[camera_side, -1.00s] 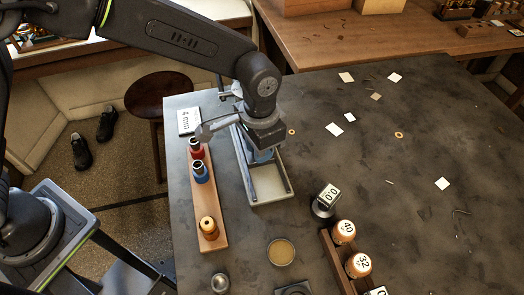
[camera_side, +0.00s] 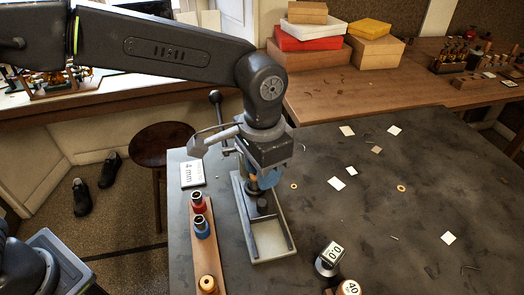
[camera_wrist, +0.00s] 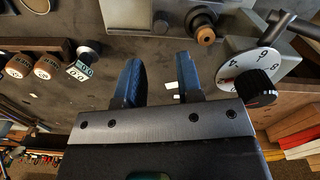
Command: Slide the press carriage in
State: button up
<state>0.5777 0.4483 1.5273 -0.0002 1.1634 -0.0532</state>
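The press stands on the left part of the dark table. Its pale base plate (camera_side: 272,252) with two rails lies under and in front of my gripper, and also shows at the top of the wrist view (camera_wrist: 125,14). A dark round piece (camera_side: 263,204) stands between the rails; I cannot tell whether it is the carriage. The ball-topped lever (camera_side: 214,97) rises behind. A numbered dial (camera_wrist: 238,72) with a black knob shows at right in the wrist view. My gripper (camera_wrist: 160,75) has its blue fingers apart and empty, above the press; its tips are partly hidden in the side view.
A wooden rack (camera_side: 207,262) with red, blue and orange-topped pieces stands left of the base, with a 4 mm card (camera_side: 192,174) behind it. A 0.0 block (camera_side: 331,252) and numbered pieces stand front right. Paper scraps dot the mostly free table to the right.

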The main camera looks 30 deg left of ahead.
notch_tip(320, 180, up, 4)
send_over(266, 214)
jog(key=a, duration=0.1)
jog(key=shift+w+r, duration=0.1)
jog(key=shift+r, duration=0.1)
jog(key=shift+c, duration=0.3)
jog(key=shift+d+f, duration=0.1)
jog(key=shift+c, duration=0.7)
jog(key=d+m, duration=0.1)
jog(key=m, duration=0.1)
jog(key=s+d+m+y, duration=0.1)
jog(key=m, duration=0.1)
jog(key=s+d+f+m, duration=0.1)
jog(key=m, duration=0.2)
jog(key=shift+d+y, duration=0.3)
jog(key=shift+d, duration=0.1)
grip_shut()
jog(key=s+d+f+m+t+y, duration=0.25)
jog(key=d+m, duration=0.25)
jog(key=m, duration=0.6)
jog(key=x, duration=0.8)
jog(key=shift+s+f, duration=0.3)
jog(key=shift+f, duration=0.2)
jog(key=shift+w+a+r, duration=0.1)
jog(key=shift+w+a, duration=0.25)
jog(key=shift+a, duration=0.25)
jog(key=shift+w+a, duration=0.35)
jog(key=shift+a, duration=0.2)
jog(key=shift+w+a, duration=0.35)
jog(key=shift+a, duration=0.25)
